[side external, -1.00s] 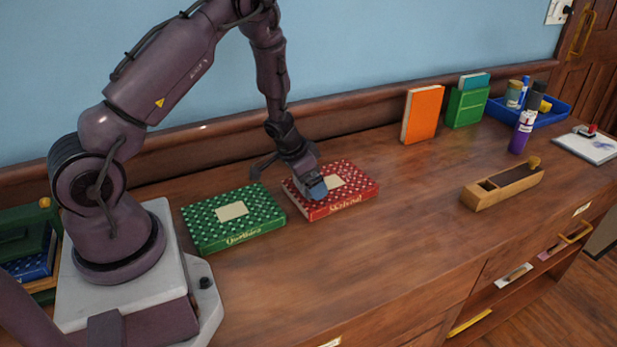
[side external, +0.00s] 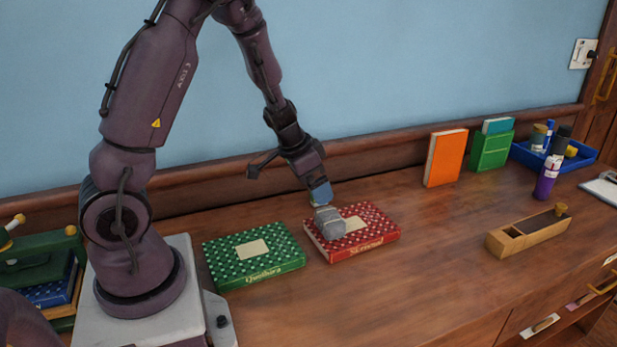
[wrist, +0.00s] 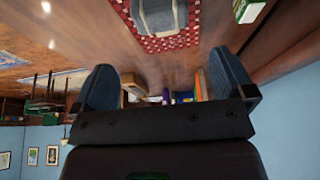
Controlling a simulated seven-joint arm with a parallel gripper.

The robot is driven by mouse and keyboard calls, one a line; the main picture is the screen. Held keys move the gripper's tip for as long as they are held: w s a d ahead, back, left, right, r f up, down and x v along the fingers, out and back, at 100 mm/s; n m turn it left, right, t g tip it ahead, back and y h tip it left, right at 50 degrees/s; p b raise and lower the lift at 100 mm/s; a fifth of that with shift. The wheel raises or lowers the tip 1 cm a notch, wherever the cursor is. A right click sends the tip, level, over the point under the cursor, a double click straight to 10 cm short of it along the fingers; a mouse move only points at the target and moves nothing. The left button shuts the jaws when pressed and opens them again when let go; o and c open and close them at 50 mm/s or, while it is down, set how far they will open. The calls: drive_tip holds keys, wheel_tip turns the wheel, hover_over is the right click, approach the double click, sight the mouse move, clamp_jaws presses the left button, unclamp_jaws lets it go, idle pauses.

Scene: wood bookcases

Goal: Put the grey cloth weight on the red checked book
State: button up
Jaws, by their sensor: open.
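The red checked book (side external: 375,231) lies flat on the wooden top, with a pale label on its cover. The grey cloth weight (side external: 329,222) rests on the left part of this book. In the wrist view the weight (wrist: 160,14) sits on the red checked cover (wrist: 165,42). My gripper (side external: 319,192) is just above the weight and apart from it in the side view. Its two dark fingers (wrist: 157,85) are spread wide with nothing between them in the wrist view.
A green patterned book (side external: 253,277) lies left of the red one. An orange book (side external: 445,158), a green book (side external: 491,152) and a blue tray (side external: 585,158) stand at the back right. A wooden box (side external: 527,234) and purple bottle (side external: 547,178) are right.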

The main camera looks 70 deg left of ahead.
drive_tip(key=s+d+r+m+h, duration=0.1)
drive_tip(key=s+d+r+h, duration=0.2)
drive_tip(key=d+r, duration=1)
drive_tip(key=s+d+r+y, duration=0.1)
drive_tip(key=s+d+r, duration=0.1)
drive_tip(key=s, duration=0.3)
drive_tip(key=s+d+r+n+t+y, duration=0.1)
drive_tip(key=s+d+r+y, duration=0.1)
drive_tip(key=s+r, duration=0.3)
drive_tip(key=shift+s+d, duration=0.3)
drive_tip(key=shift+s, duration=0.35)
